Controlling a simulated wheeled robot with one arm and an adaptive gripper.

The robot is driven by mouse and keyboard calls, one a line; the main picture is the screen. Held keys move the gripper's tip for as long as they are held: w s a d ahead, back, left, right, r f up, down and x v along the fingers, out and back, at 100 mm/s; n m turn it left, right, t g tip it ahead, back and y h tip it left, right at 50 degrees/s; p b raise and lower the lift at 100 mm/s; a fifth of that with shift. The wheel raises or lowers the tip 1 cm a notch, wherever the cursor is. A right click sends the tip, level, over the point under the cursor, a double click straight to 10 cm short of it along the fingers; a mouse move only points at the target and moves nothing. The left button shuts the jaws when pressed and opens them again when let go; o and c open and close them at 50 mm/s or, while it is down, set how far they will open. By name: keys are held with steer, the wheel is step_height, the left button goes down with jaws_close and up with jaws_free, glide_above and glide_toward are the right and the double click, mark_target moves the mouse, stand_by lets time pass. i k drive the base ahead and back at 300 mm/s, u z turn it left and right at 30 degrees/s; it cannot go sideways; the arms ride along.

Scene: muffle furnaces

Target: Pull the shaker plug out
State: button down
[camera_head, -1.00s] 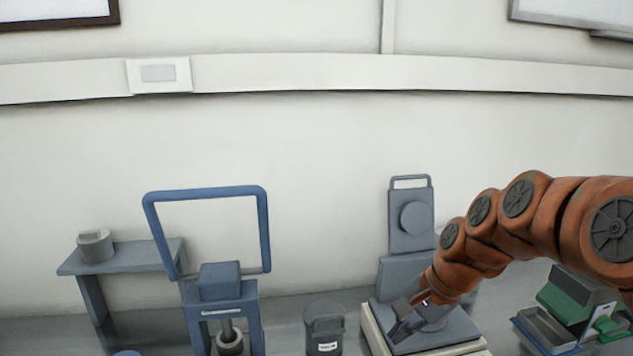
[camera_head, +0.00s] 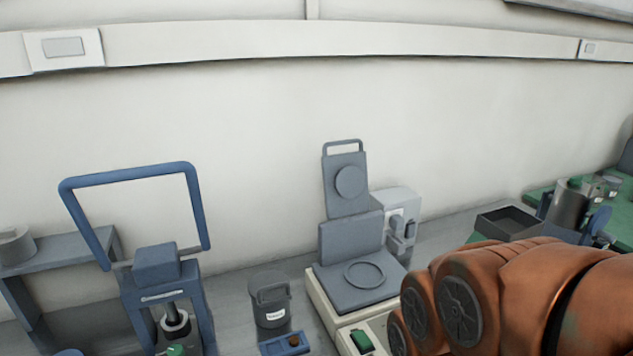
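I cannot make out a shaker plug for certain. A pale box (camera_head: 386,203) behind the grey device has small grey parts (camera_head: 408,230) on its face; I cannot tell whether one is a plug. The grey device (camera_head: 350,238) has a raised round-disc panel, a ringed flat plate and a pale base with a green switch (camera_head: 362,341); I cannot tell whether it is the shaker. My orange arm fills the lower right, and my gripper is out of view. The wall rail has a left socket plate (camera_head: 64,47) and a right one (camera_head: 590,48), with no plug visible in either.
A blue-framed press (camera_head: 160,270) stands at left beside a grey shelf (camera_head: 62,252). A dark labelled canister (camera_head: 270,298) and a small blue tray (camera_head: 284,345) stand between press and device. A dark open tray (camera_head: 507,222) and green-topped equipment (camera_head: 573,200) are at right.

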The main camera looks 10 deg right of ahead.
mark_target(397, 222)
steer(key=u, duration=1.7)
steer(key=k, duration=0.6)
steer(key=z, duration=1.2)
steer(key=i, duration=0.5)
steer(key=z, duration=0.05)
